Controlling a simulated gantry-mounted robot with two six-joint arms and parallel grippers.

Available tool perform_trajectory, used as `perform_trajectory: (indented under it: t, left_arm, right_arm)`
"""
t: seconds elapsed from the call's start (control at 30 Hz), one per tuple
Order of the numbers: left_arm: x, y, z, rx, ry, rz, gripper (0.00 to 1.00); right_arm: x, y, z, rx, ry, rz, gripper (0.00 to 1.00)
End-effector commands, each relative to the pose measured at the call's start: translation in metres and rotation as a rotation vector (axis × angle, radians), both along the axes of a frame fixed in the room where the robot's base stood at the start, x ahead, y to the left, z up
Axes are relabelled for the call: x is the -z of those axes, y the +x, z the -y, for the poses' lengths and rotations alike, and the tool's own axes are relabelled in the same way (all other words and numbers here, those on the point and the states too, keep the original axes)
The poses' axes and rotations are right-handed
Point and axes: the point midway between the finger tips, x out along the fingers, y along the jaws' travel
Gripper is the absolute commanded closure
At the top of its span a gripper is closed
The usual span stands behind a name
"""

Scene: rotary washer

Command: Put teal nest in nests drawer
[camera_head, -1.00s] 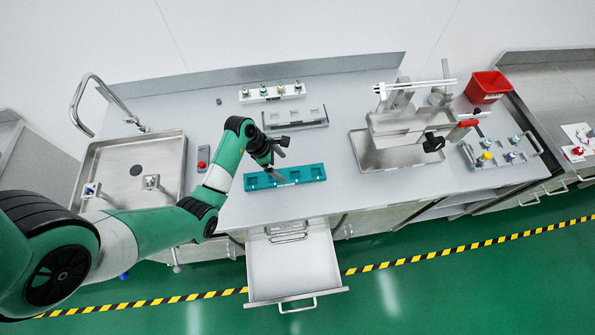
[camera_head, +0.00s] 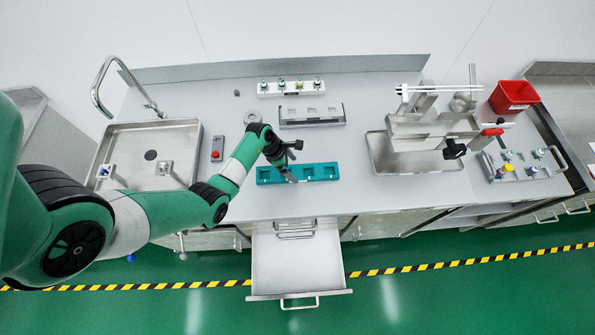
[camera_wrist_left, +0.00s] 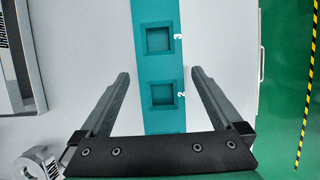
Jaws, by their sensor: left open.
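The teal nest (camera_head: 318,172) is a long block with square pockets, lying on the counter behind the open drawer. It also shows in the left wrist view (camera_wrist_left: 158,70), with the numbers 3 and 2 beside its pockets. My left gripper (camera_head: 289,177) is open above the nest, left of its middle. In the left wrist view the two fingers (camera_wrist_left: 160,78) stand on either side of the nest, apart from it. The drawer (camera_head: 297,265) is pulled out below the counter edge and looks empty. My right gripper is not in view.
A grey rack (camera_head: 312,115) and a white holder with fittings (camera_head: 291,87) stand behind the nest. A sink (camera_head: 150,150) is at left, with a red button box (camera_head: 217,149) beside it. A metal apparatus (camera_head: 420,130) and a red bin (camera_head: 513,96) stand at right.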

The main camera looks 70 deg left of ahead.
Motion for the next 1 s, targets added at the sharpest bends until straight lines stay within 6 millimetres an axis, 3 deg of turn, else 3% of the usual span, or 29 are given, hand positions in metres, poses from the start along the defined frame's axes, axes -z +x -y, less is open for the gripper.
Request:
perform_trajectory:
  t: [0.03,0.13,0.4,0.9,0.93,0.97,1.0]
  left_arm:
    - [0.012,0.005,0.003,0.003,-0.001,-0.001,0.0]
    - [0.025,0.01,0.004,0.001,0.0,-0.001,0.0]
    - [0.026,0.012,0.004,0.001,0.001,0.0,0.0]
    - [0.026,0.011,0.004,0.001,0.001,0.0,0.89]
    - [0.026,0.012,0.004,0.0,0.002,0.002,0.89]
    - [0.026,0.011,0.004,0.0,0.002,0.002,0.99]
    - [0.026,0.011,0.004,0.0,0.002,0.002,0.99]
  right_arm:
    - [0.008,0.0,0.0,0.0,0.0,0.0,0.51]
    - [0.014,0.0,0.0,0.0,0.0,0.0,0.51]
    - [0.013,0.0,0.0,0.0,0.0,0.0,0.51]
    - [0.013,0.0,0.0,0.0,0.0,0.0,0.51]
    - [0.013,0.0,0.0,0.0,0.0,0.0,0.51]
    - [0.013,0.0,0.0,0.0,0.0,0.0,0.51]
    - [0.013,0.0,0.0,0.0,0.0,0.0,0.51]
